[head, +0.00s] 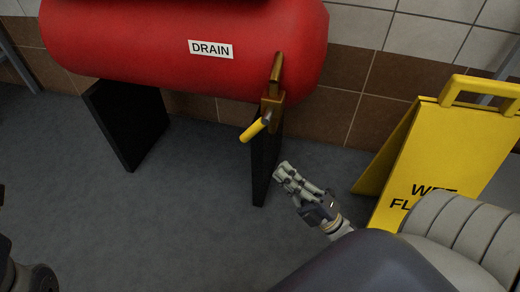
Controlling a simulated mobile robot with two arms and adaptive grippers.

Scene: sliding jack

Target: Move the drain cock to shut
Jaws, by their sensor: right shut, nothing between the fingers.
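The drain cock (271,107) is a brass valve under the right end of a red tank (130,40), below a white DRAIN label (210,49). Its yellow lever (256,127) points down and to the left from the valve body. A brass pipe runs from the valve up the tank's front. My right gripper (282,172) is below and a little right of the lever, apart from it. Its fingers are shut and empty. My left gripper is out of view; only a dark part of my body shows at the lower left.
Black supports (128,125) hold the tank on both sides; the right one (263,165) stands just behind the valve and near my right gripper. A yellow wet floor sign (440,150) stands at right, close to my right arm. The grey floor at centre left is clear.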

